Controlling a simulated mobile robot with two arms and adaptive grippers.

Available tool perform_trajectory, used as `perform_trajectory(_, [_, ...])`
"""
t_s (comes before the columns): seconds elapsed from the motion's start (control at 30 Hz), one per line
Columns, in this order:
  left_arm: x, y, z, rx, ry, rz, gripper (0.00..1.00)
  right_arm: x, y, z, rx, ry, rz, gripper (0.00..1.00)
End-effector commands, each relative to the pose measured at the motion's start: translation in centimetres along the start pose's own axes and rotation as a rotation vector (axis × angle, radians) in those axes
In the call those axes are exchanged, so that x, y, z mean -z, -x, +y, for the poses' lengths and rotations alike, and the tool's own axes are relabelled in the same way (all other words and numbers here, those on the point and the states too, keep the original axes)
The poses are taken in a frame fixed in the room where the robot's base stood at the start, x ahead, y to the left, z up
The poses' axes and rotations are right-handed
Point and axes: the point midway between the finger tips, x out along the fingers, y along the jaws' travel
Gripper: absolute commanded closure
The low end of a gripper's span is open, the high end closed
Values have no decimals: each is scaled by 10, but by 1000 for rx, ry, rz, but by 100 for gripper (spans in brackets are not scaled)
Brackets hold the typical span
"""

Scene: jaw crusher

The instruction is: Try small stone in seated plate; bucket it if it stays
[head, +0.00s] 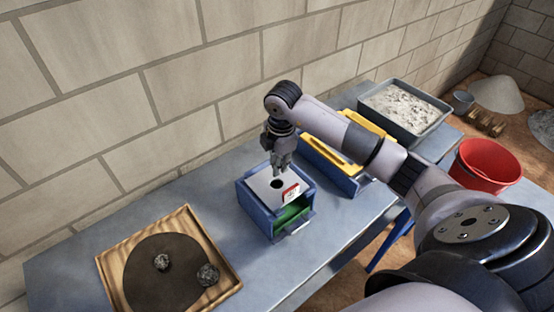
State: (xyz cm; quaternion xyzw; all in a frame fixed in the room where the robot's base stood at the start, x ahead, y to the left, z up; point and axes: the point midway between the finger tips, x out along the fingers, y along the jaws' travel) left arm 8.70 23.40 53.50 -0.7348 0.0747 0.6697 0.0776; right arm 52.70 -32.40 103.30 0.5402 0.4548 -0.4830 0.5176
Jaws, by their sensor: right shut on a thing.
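My right gripper (283,167) points down just above the pale plate (262,184), behind its round dark hole. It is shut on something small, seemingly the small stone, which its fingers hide. The plate lies on top of a blue box (256,215) and looks seated, with a red and white tag at its front edge. A green interior shows at the box's open front. Two grey stones, one (162,262) and another (208,274), lie on the dark round mat of a wooden tray. A red bucket (487,165) stands at the right. My left gripper is out of view.
The wooden tray (106,268) is at the left of the blue-grey table (70,262). A blue and yellow rack (335,163) and a grey tub of pale gravel (405,108) stand behind my right arm. A brick wall closes off the back.

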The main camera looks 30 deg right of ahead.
Motion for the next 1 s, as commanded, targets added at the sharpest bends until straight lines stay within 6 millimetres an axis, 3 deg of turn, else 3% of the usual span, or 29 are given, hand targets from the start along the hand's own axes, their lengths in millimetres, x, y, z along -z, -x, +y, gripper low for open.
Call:
perform_trajectory(0.47, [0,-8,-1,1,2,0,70,1,-7,-1,-14,-1,1,98])
perform_trajectory(1.0, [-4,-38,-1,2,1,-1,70,1,-48,-7,-13,-1,1,98])
